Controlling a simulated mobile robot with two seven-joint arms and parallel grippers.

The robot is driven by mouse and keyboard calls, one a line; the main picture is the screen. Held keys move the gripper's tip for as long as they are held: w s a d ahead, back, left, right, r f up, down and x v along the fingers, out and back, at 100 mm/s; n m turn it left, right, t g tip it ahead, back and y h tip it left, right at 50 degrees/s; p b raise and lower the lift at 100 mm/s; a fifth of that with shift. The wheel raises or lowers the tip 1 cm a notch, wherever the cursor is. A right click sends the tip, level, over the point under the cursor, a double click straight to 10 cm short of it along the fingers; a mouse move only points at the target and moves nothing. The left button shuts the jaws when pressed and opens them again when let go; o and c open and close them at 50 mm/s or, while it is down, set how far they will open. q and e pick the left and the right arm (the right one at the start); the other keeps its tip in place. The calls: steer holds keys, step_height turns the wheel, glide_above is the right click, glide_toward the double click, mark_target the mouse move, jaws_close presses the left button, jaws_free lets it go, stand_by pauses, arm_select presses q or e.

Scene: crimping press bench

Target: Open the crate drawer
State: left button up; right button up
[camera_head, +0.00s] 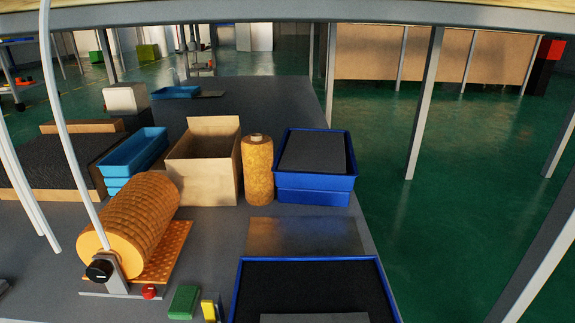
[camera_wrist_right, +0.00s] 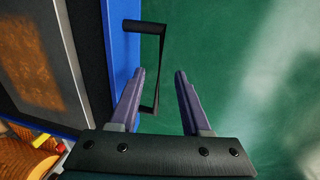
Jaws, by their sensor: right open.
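My right gripper (camera_wrist_right: 160,72) shows in the right wrist view with its two purple-grey fingers apart and nothing clamped between them. A black bar handle (camera_wrist_right: 162,60) stands out from a blue crate side (camera_wrist_right: 124,45). In the picture the handle's long bar lies between the two fingers, closer to the left one; the frame does not settle whether they touch. The handle's lower end is partly behind the left finger. In the head view, a blue crate with a dark inside (camera_head: 237,285) is cut off at the bottom edge. No handle or gripper shows there.
Stacked blue crates (camera_head: 315,190) stand behind a flat grey sheet (camera_head: 305,237). An open cardboard box (camera_head: 205,170), a cork-coloured roll (camera_head: 257,170) and a large ribbed roll (camera_head: 140,220) stand on the bench. Green floor (camera_wrist_right: 250,60) lies right of the handle.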

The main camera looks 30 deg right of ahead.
step_height(320, 180, up, 10)
steer(key=s+a+p, duration=0.1)
steer(key=p, duration=0.7)
steer(key=shift+s+p, duration=0.3)
steer(key=shift+s, duration=0.05)
steer(key=shift+f, duration=0.15)
step_height(320, 180, up, 32)
steer(key=w+a+r+m+y+p, duration=0.1)
steer(key=w+a+m+y+p, duration=0.3)
steer(key=p, duration=2)
steer(key=s+d+r+m+t+h+p, duration=0.15)
steer(key=d+r+p, duration=0.25)
steer(key=r+p, duration=0.8)
steer(key=d+r+m+p, duration=0.35)
steer(key=r+p, duration=0.35)
steer(key=r, duration=0.9)
steer(key=d+r+m+h+p, duration=0.1)
steer(key=d+r+p, duration=0.3)
steer(key=r+p, duration=0.8)
step_height(320, 180, up, 36)
steer(key=p, duration=3.2)
